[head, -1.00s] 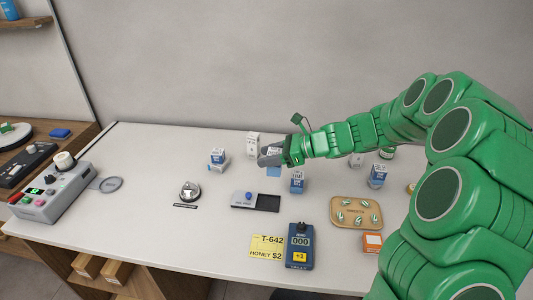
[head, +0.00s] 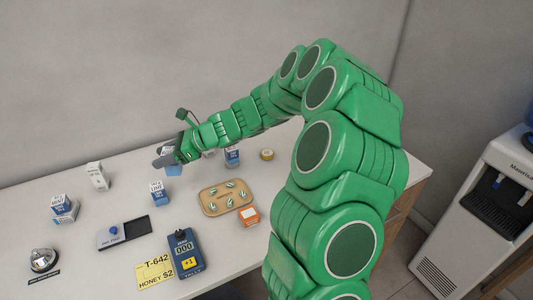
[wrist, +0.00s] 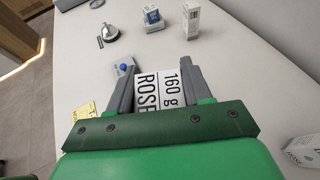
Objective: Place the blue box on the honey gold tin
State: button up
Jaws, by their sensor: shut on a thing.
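My gripper (head: 163,161) is over the back of the white counter. In the wrist view, my gripper (wrist: 152,90) is shut on a box whose white face reads "160 g ROSE". The head view shows a light blue side of this blue box (head: 173,170) below the fingers; the rest is hidden by them. A small round gold tin (head: 267,155), which looks like the honey gold tin, stands at the counter's back right, well right of my gripper. Its label is too small to read. I cannot tell how high the box hangs.
Small blue-and-white boxes stand near my gripper (head: 158,194) and beyond it (head: 232,157). A white carton (head: 97,176) stands left. A water cooler (head: 500,195) stands beyond the counter's right end.

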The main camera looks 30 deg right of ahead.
jog(key=s+d+r+m+t+h, duration=0.1)
jog(key=s+d+m+t+h, duration=0.15)
jog(key=d, duration=0.75)
jog(key=s+d+m+t+h, duration=0.1)
jog(key=d+m+t+h, duration=0.2)
jog(key=d, duration=0.8)
jog(key=s+d+r+m+t+h, duration=0.15)
jog(key=d+m, duration=0.25)
jog(key=d, duration=0.6)
send_over(264, 150)
jog(key=shift+s+f, duration=0.15)
jog(key=shift+f, duration=5.45)
jog(key=shift+f+t, duration=0.3)
jog(key=shift+f, duration=0.95)
jog(key=shift+f, duration=0.1)
jog(key=o, duration=1.2)
jog(key=shift+c, duration=0.2)
